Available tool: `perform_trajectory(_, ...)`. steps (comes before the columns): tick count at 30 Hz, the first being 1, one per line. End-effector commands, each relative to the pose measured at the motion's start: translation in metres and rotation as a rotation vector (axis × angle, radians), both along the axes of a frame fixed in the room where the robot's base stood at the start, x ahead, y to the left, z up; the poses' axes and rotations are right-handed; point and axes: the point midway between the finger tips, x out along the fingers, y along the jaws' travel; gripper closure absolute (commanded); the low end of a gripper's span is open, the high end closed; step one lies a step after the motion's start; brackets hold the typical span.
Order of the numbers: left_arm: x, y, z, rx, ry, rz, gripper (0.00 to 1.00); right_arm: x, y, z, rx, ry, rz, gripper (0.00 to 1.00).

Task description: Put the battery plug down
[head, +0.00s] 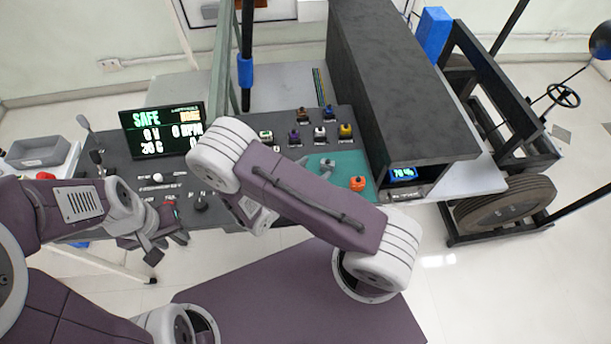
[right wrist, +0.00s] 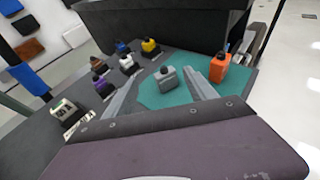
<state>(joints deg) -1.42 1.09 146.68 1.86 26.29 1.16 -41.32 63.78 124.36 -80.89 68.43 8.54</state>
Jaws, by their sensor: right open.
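No label shows which is the battery plug. In the right wrist view the grey plug (right wrist: 167,79) appears between the fingers of my right gripper (right wrist: 162,76), which is open and empty. The orange plug (right wrist: 219,68) stands right of the fingers, apart from them. My left gripper (head: 165,246) is at the front left of the panel, fingers apart and empty.
Several coloured plugs stand in rows on the dark panel (head: 222,222), behind the mat. A display (head: 162,130) reads SAFE. A dark box (head: 395,80) rises behind and right of the mat. A grey bin (head: 38,152) is at far left. A wheeled frame (head: 505,200) stands right.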

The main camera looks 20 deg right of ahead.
Motion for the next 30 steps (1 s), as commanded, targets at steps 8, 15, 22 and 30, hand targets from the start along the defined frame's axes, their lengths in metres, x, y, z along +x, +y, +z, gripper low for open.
perform_trajectory(8,0.0,0.0,-0.005,0.0,0.0,0.0,0.64,-0.02,0.036,0.015,-0.001,-0.001,0.001,0.35)
perform_trajectory(15,0.0,0.0,-0.005,0.0,0.0,0.0,0.64,-0.031,0.026,0.021,0.05,-0.006,-0.102,0.35)
perform_trajectory(22,0.0,0.0,-0.005,0.0,0.0,0.0,0.64,-0.119,-0.001,0.038,0.625,-0.195,-0.993,0.35)
perform_trajectory(30,0.0,0.0,-0.005,0.0,0.0,0.0,0.64,-0.096,0.031,0.076,1.274,-0.711,-1.687,0.35)
